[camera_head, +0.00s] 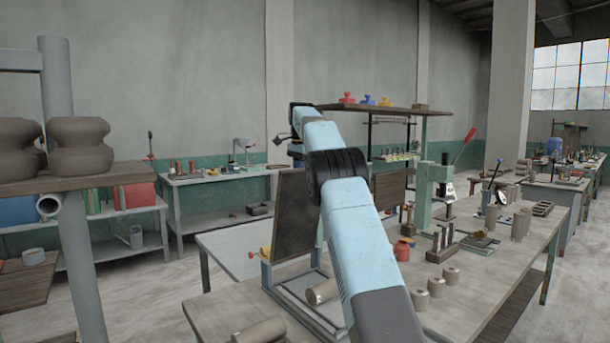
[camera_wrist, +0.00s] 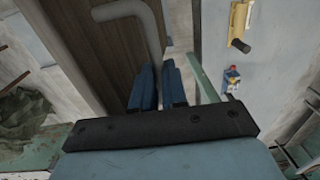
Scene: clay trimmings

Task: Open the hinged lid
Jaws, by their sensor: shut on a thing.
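The hinged lid shows as a dark wooden panel (camera_head: 296,215), standing close to upright on a pale metal frame (camera_head: 290,292) on the bench. In the wrist view the brown panel (camera_wrist: 85,40) fills the upper left. A grey bent rod handle (camera_wrist: 152,25) curves across its face and runs down to my fingers. My gripper (camera_wrist: 157,70) has its two blue fingers close together, shut on the handle; the exact contact is partly hidden. In the head view my arm rises past the panel's right side and my fingertips cannot be made out.
A clay-coloured cylinder (camera_head: 321,292) lies by the frame, and another (camera_head: 260,332) lies at the bench's front. Several small clay pieces and a green press (camera_head: 432,185) stand to the right. A shelf post (camera_head: 72,220) with clay pots rises at left.

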